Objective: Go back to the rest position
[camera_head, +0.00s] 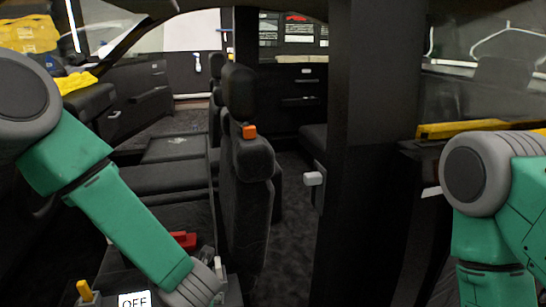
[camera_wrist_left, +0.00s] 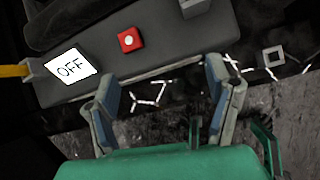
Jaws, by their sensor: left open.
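My left gripper (camera_wrist_left: 158,95) is open in the left wrist view, with nothing between its two fingers. It hangs beside a dark grey console (camera_wrist_left: 190,45), over its near edge and the dark floor. On the console are a white OFF sign (camera_wrist_left: 70,67) and a red button block (camera_wrist_left: 130,40) with a pale centre. In the head view my left forearm reaches down from the left to the console, and the gripper is cut off at the bottom edge. My right arm is at the right edge, and its gripper is out of the picture.
Inside the car, a black seat (camera_head: 246,190) with an orange block (camera_head: 249,132) stands beyond my left arm. A dark pillar (camera_head: 372,130) stands between my arms. A yellow lever (camera_head: 84,291) and the OFF sign (camera_head: 134,300) are at the bottom left.

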